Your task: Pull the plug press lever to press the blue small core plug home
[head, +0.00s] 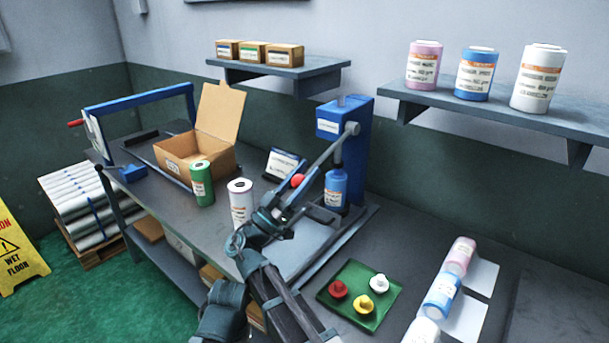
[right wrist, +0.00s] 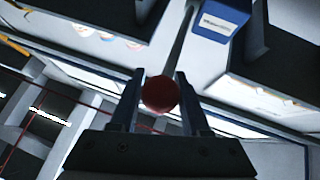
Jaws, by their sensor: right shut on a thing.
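The blue plug press (head: 345,140) stands at the back of the bench. Its grey lever (head: 328,152) slopes down to the left and ends in a red ball knob (head: 297,180). My right gripper (head: 285,199) is shut on this knob. In the right wrist view the knob (right wrist: 160,94) sits between the two fingers (right wrist: 160,100), with the lever rod running up behind it. A blue roll (head: 335,187) stands upright under the press head. I cannot make out the blue small core plug at the top of this roll.
A green tray (head: 345,312) holds red, yellow and white plugs. A green roll (head: 202,183) and a white roll (head: 240,203) stand left of the press, near an open carton (head: 222,157). Several rolls lie at front right. Shelves (head: 440,105) hang above the bench.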

